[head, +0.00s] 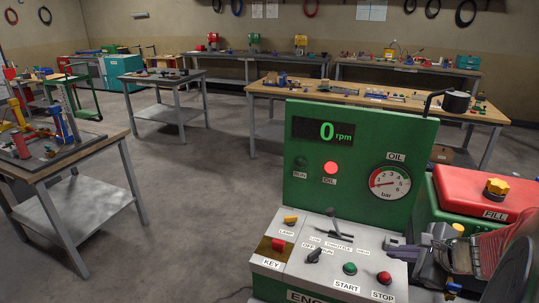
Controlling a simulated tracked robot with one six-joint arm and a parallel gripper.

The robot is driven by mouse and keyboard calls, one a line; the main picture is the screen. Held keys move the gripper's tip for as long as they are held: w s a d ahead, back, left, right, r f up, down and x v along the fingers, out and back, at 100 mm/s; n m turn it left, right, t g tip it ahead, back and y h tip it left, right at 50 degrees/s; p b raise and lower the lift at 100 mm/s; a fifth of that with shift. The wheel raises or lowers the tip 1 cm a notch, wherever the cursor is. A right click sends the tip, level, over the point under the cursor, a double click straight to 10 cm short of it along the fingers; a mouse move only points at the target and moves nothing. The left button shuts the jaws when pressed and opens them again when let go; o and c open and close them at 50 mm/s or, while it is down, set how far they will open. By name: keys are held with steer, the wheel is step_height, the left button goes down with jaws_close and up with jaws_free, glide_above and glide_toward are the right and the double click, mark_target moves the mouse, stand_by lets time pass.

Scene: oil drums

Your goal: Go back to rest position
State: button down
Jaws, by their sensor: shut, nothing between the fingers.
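A green engine panel (359,190) stands in the middle foreground. It has a display reading 0 rpm, a lit red OIL lamp (331,168) and an OIL gauge (390,182). Its light sloped console (325,262) carries a red KEY switch (278,245), levers, a black OFF/RUN knob (313,255), a green START button (349,269) and a red STOP button (384,278). My gripper (398,247) appears as grey jaws at the lower right, close to the console's right side. It is shut and holds nothing. Whether it touches the console I cannot tell.
A wooden-topped table (60,165) with parts is at the left. Several workbenches (350,93) line the back. The grey floor (205,215) between the left table and panel is clear.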

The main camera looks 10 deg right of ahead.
steer(key=s+a+r+n+g+y, duration=0.1)
steer(key=a+r+n+g, duration=0.2)
steer(key=a+n, duration=1.2)
steer(key=s+a+r+n+h, duration=0.2)
steer(key=s+a+r+n, duration=0.1)
steer(key=s+a+n, duration=0.5)
steer(key=shift+a+r+n+g, duration=0.3)
steer(key=shift+a+n, duration=1)
steer(key=shift+a, duration=0.75)
